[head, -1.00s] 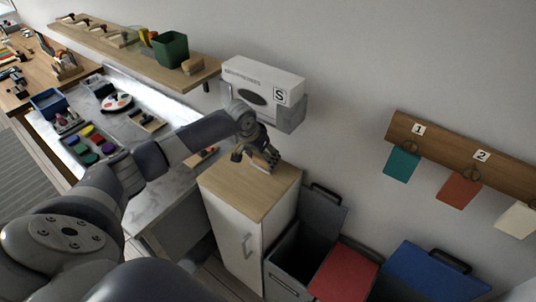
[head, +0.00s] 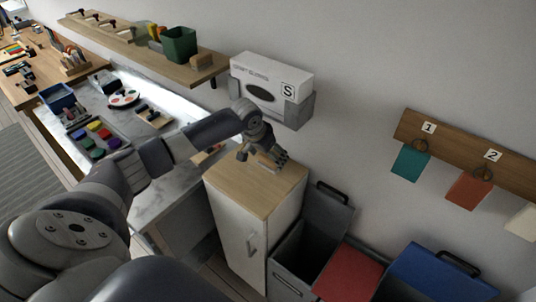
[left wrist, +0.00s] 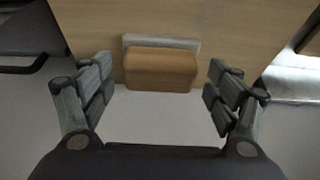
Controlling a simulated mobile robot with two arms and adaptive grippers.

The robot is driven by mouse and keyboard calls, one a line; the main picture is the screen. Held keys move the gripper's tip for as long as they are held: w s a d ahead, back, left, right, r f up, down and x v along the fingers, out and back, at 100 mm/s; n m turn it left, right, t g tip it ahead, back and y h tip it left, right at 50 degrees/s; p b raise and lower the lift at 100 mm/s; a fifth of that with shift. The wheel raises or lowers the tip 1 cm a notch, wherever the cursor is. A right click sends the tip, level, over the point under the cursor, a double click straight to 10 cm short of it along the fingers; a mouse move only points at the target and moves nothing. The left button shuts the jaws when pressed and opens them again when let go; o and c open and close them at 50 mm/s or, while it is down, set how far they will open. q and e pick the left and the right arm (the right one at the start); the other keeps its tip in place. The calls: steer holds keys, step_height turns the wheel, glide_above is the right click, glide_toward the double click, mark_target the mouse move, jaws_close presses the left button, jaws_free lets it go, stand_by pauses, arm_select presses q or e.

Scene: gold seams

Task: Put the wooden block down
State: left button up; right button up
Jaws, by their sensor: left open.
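The wooden block (left wrist: 160,69) is orange-brown with rounded edges and shows in the left wrist view. It is at the edge of the light wood cabinet top (left wrist: 230,20), with a pale grey strip (left wrist: 160,42) along its far side. My left gripper (left wrist: 160,88) is open, its fingers on either side of the block with a gap at each side. In the head view my left gripper (head: 263,155) is low over the cabinet top (head: 240,190), and its fingers largely hide the block there. My right gripper is not in view.
A white box marked S (head: 270,78) is on the wall behind the cabinet. An open dark bin (head: 305,245), a red lid (head: 348,272) and a blue lid (head: 435,272) are to the right. A shelf (head: 150,60) and marble counter (head: 165,195) are to the left.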

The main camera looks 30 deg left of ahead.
mark_target(266, 158)
arm_select(q)
steer(key=shift+a+r, duration=0.1)
steer(key=shift+r, duration=0.25)
steer(key=v, duration=0.2)
steer(key=shift+s+r, duration=0.15)
steer(key=shift+r, duration=0.25)
steer(key=s+b, duration=0.1)
steer(key=s, duration=0.6)
steer(key=s+b, duration=0.1)
steer(key=s, duration=0.3)
steer(key=shift+s+a+f+b, duration=0.15)
steer(key=shift+a+f+b, duration=0.05)
steer(key=shift+a+b, duration=0.15)
steer(key=shift+s, duration=0.3)
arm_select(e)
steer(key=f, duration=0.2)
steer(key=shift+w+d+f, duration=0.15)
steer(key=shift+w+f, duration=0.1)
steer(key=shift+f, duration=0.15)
